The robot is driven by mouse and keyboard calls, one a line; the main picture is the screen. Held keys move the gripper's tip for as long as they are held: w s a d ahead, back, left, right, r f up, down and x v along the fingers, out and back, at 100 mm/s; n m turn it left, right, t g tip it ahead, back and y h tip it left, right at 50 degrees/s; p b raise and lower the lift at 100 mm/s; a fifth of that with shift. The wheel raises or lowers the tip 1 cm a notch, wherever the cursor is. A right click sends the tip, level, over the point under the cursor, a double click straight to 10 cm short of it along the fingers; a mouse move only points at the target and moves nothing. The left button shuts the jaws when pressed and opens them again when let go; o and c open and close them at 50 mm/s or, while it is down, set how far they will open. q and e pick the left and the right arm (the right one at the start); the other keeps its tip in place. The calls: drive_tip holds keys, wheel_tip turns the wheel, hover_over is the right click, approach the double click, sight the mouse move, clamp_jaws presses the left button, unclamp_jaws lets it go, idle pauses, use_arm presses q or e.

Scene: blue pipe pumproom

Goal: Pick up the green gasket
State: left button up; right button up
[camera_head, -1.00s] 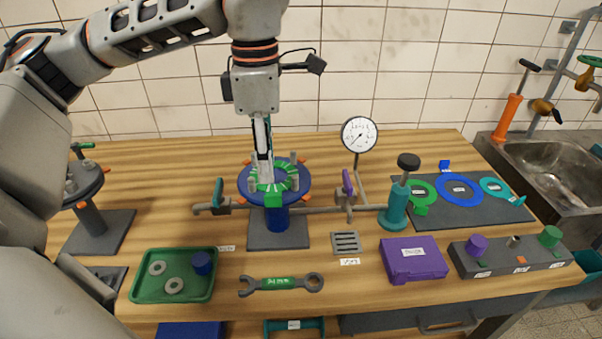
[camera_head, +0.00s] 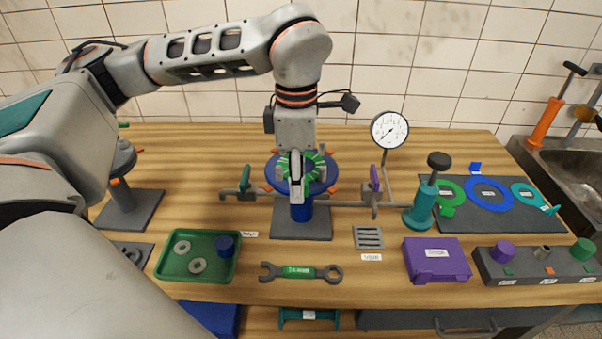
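A green ring with pale marks (camera_head: 317,163) lies on the round blue flange (camera_head: 328,174) of the middle stand. A second, flat green gasket (camera_head: 460,189) lies on the dark mat (camera_head: 520,220) at the right, beside a blue and a teal one. My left gripper (camera_head: 296,192) points down at the front of the ring on the flange and hides part of it. Its fingers overlap from this side, so I cannot tell whether they are open, shut or touching the ring. My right gripper is not in view.
A thin bar with valve handles (camera_head: 245,180) crosses the stand. A pressure gauge (camera_head: 389,130) and a teal hand pump (camera_head: 424,205) stand to the right. In front lie a green tray (camera_head: 168,269), a wrench (camera_head: 300,271) and a purple box (camera_head: 437,262).

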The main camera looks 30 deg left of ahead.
use_arm(q)
clamp_jaws()
drive_tip(key=shift+r, duration=0.15)
wheel_tip(320, 180, up, 20)
drive_tip(key=p, duration=0.1)
drive_tip(key=shift+p, duration=0.35)
drive_tip(key=shift+s, duration=0.1)
